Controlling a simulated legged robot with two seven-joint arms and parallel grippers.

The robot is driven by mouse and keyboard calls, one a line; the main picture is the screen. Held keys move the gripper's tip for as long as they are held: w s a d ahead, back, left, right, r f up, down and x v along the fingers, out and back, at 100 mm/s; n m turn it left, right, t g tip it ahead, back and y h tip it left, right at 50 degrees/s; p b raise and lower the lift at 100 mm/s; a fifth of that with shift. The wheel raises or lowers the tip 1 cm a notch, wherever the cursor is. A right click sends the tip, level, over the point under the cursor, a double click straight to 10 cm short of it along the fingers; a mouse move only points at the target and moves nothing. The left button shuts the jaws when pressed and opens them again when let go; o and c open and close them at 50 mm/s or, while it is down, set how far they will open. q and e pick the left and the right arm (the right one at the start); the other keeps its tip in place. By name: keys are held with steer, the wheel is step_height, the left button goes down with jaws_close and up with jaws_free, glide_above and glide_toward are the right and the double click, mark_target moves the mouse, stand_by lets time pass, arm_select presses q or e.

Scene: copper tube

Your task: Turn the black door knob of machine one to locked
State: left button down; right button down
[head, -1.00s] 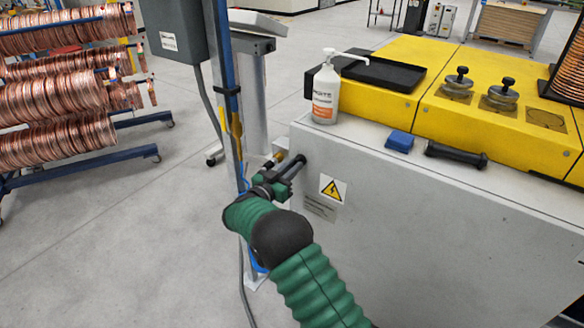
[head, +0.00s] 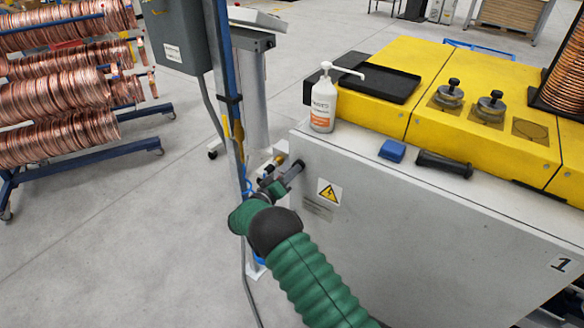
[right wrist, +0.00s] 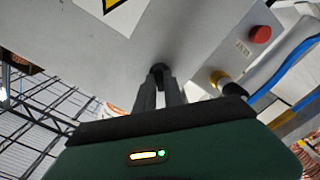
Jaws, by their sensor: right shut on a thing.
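The black door knob (right wrist: 158,70) is on the grey front panel, at the left end of the panel in the head view. My right gripper (head: 297,166) reaches the knob from the front. In the right wrist view its two dark fingers (right wrist: 160,80) are shut on the knob, one on each side. The fingers hide most of the knob, so its locked or unlocked position cannot be read. My left gripper is not in view.
A red button (right wrist: 260,34) and a yellow-ringed fitting (right wrist: 218,78) sit beside the knob. A blue-grey post (head: 230,110) stands just left of the gripper.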

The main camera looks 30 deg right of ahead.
steer(key=shift+n+p, duration=1.25)
steer(key=shift+n, duration=2.95)
steer(key=c, duration=1.8)
jaws_free()
steer(key=o, duration=0.4)
steer(key=shift+w+f, duration=0.1)
steer(key=shift+w, duration=0.1)
steer(key=shift+c, duration=0.2)
steer(key=shift+s, duration=0.1)
